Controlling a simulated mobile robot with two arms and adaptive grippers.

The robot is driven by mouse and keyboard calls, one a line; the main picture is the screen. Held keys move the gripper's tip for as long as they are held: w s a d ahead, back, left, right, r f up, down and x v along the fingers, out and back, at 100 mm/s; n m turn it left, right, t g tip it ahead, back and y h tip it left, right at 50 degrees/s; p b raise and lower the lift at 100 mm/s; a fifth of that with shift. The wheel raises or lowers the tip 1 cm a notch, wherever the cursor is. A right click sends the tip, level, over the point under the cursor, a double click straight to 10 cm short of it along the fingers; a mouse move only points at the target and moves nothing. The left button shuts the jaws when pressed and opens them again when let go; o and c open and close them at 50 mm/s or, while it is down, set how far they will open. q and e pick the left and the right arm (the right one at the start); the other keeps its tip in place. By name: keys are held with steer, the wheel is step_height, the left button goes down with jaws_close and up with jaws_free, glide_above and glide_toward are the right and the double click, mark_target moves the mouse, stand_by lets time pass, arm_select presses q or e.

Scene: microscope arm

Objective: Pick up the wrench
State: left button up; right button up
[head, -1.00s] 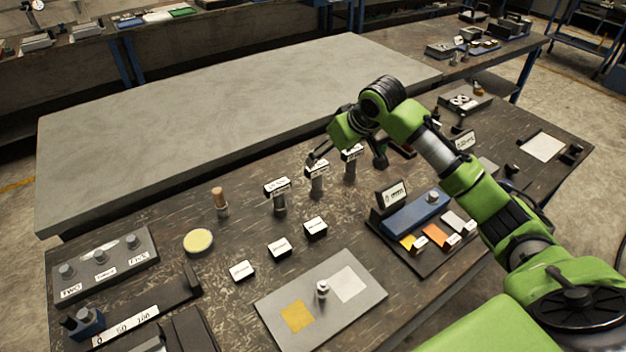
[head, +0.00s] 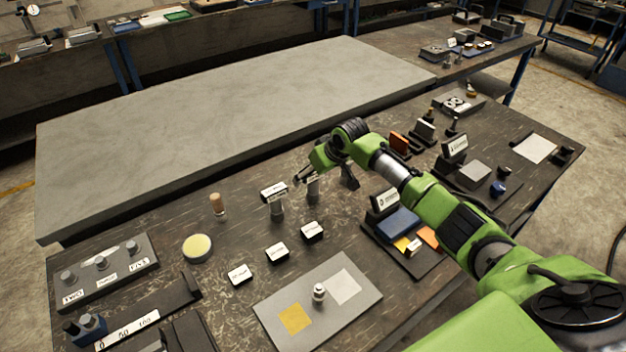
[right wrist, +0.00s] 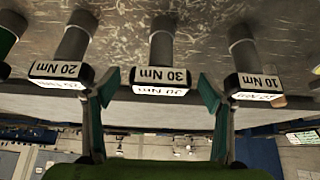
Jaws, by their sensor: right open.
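Upright grey cylindrical handles with black-and-white torque labels stand in a row on the dark bench; I take these as the wrenches. In the right wrist view, which is upside down, they read 20 Nm (right wrist: 75,45), 30 Nm (right wrist: 161,45) and 10 Nm (right wrist: 243,50). In the head view I see one labelled wrench (head: 276,204) and another (head: 313,188) beside my gripper; the third is hidden by my arm. My right gripper (head: 327,179) is open and empty. In the wrist view the 30 Nm wrench appears between its fingers (right wrist: 158,88); contact cannot be told. My left gripper is out of view.
Small label blocks (head: 277,252), a yellow-topped disc (head: 197,248) and a wooden-handled tool (head: 217,205) are nearby. A grey plate (head: 345,318) lies in front. A bare grey table (head: 220,125) lies behind.

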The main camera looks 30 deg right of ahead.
steer(key=shift+w+f, duration=0.35)
steer(key=shift+f, duration=0.15)
steer(key=shift+c, duration=0.4)
steer(key=c, duration=1.3)
steer(key=shift+r, duration=0.15)
steer(key=c, duration=0.3)
